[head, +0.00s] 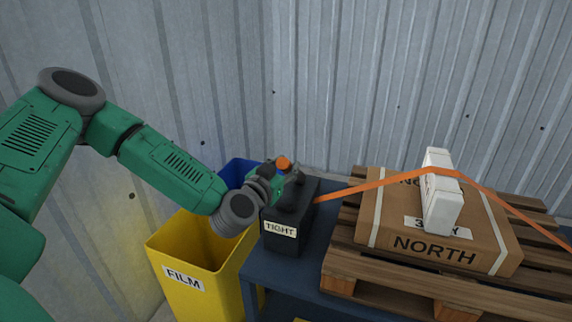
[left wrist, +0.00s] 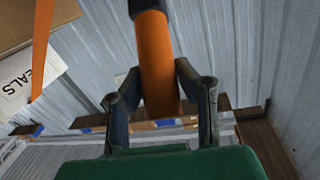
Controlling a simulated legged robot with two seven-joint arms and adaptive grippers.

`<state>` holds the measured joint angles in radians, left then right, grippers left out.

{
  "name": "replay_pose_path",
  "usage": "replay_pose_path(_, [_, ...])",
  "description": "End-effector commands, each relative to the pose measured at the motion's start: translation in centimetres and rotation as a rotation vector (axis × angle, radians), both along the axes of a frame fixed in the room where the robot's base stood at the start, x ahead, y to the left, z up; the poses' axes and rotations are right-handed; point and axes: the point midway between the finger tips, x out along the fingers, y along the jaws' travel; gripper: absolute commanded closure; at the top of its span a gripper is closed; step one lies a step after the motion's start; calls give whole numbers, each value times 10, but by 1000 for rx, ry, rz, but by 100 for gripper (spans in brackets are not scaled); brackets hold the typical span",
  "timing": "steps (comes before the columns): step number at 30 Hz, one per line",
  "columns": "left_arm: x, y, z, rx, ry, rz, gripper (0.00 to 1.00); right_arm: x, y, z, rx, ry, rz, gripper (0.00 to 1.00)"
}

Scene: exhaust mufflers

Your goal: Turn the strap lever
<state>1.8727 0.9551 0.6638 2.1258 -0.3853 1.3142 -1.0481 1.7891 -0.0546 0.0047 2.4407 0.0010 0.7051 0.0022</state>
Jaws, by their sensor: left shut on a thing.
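The strap lever (left wrist: 157,62) is an orange bar with a dark upper end in the left wrist view. In the head view its orange tip (head: 284,162) shows above the dark tensioner box (head: 289,236), which has a label reading TIGHT. My left gripper (head: 278,178) is at the top of this box, shut on the lever. In the left wrist view the two fingers of my left gripper (left wrist: 163,98) stand on either side of the orange bar. Finger contact is partly hidden in the head view. My right gripper is in neither view.
An orange strap (head: 375,184) runs from the box over a white upright block (head: 441,205) on a carton (head: 400,225) marked NORTH. The carton rests on a wooden pallet (head: 400,285). A yellow FILM bin (head: 215,285) and a blue bin (head: 236,172) stand at left. Corrugated walls close the back.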

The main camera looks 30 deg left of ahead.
Motion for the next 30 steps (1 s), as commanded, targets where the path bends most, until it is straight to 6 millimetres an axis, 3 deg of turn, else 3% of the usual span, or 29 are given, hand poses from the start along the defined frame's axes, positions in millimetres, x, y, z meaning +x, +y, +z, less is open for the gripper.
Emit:
replay_pose_path(18, [45,13,44,-75,330,2,100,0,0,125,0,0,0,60])
replay_pose_path(30, [87,23,56,-144,613,4,100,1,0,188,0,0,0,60])
